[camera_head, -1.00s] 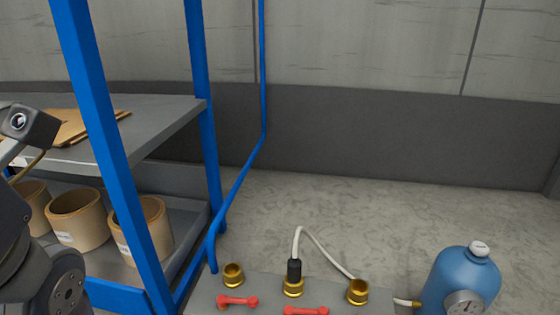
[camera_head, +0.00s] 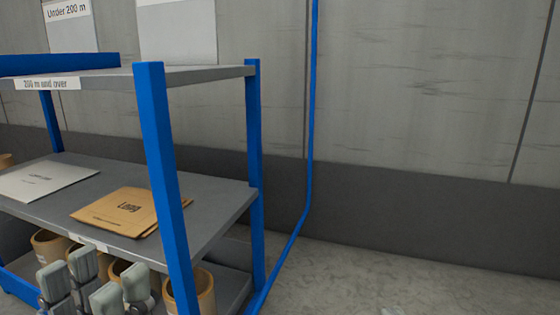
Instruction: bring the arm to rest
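My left gripper (camera_head: 94,283) shows at the bottom left, in front of the rack's lower shelf. Its grey-green fingertips point up and stand apart, with nothing visible held between them. The rest of the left arm is below the picture edge.
A blue-framed rack (camera_head: 164,190) stands at left. Its middle shelf (camera_head: 215,205) holds a brown "Long" envelope (camera_head: 118,212) and a white sheet (camera_head: 42,181). Tan pots (camera_head: 203,290) stand below, partly hidden. Floor (camera_head: 345,285) at right looks clear.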

